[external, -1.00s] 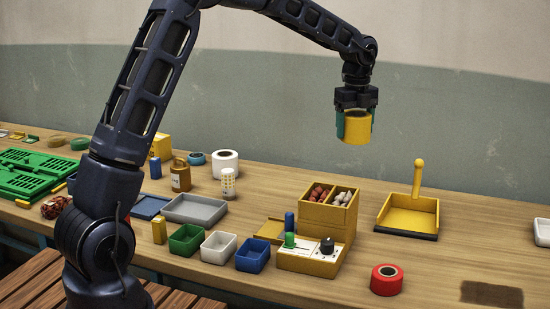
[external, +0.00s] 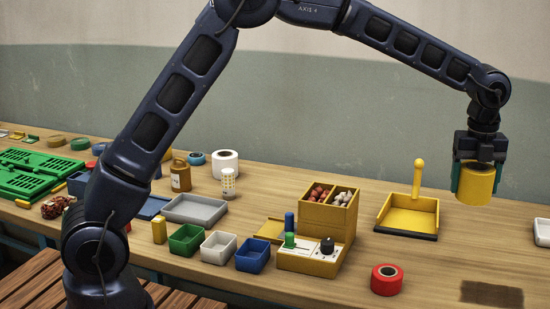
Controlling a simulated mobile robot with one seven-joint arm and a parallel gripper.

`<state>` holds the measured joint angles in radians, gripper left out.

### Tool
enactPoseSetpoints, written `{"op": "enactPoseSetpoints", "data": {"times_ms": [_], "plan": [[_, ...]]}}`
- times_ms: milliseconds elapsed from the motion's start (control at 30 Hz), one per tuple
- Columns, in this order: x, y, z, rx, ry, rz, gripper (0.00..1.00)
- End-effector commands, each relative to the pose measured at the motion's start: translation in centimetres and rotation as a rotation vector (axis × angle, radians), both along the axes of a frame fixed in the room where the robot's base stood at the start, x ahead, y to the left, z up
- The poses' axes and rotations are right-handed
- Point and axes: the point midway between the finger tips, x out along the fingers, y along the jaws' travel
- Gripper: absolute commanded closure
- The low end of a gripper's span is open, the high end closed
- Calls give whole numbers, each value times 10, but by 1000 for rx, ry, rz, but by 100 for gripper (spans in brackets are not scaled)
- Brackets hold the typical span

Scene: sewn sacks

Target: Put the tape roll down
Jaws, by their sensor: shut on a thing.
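My gripper (external: 478,180) points down at the right of the external view, with teal fingers on either side of a yellow tape roll (external: 477,186). The gripper is shut on the roll, which hangs upright above the right part of the table. The roll looks clear of the wooden table (external: 455,262), though its exact height is hard to judge. It is to the right of the yellow dustpan (external: 408,219).
A red tape roll (external: 386,280) lies near the front edge. A dark patch (external: 491,294) marks the table to its right. A white dish (external: 542,232) is at the right edge. A yellow box with compartments (external: 328,212) stands left of the dustpan.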

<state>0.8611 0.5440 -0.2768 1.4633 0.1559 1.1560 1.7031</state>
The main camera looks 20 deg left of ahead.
Motion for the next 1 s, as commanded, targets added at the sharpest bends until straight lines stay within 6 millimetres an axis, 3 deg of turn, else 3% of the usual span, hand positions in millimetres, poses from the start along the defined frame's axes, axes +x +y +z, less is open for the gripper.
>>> {"op": "enactPoseSetpoints", "data": {"times_ms": [100, 333, 800, 1000], "plan": [[-21, -15, 0, -1, 0, -32, 51], [-35, -24, -13, 2, 2, -52, 51], [-34, -23, -113, 3, 1, -50, 51], [-34, -23, -147, 2, 1, -50, 51]]}}
